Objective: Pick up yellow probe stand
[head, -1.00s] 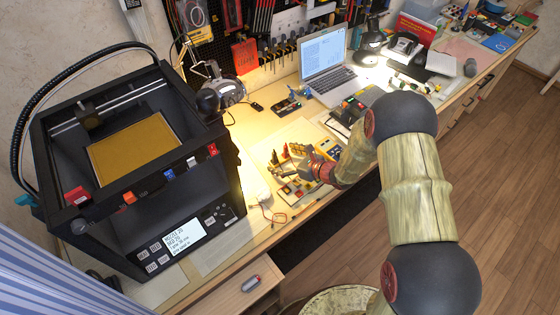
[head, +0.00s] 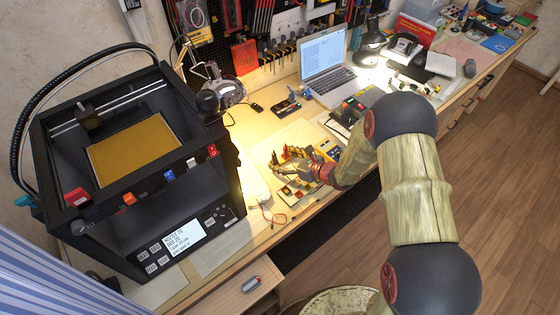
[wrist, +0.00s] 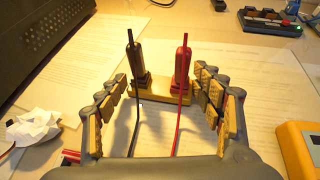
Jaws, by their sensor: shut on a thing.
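The yellow probe stand (wrist: 160,94) is a small yellow block holding an upright black probe (wrist: 134,58) and an upright red probe (wrist: 182,60), each with a cable running towards me. In the wrist view it lies between the fingertips of my gripper (wrist: 163,84), which is shut on it from left and right. In the head view my gripper (head: 286,165) is low over the lit part of the bench, with the probes small at its fingertips. I cannot tell whether the stand still touches the surface.
Paper sheets lie under and beyond the stand. A yellow-orange multimeter (wrist: 300,148) is close on the right. Crumpled white paper (wrist: 33,127) lies on the left. A large black 3D printer (head: 130,150) stands left of my gripper. A laptop (head: 325,70) is behind.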

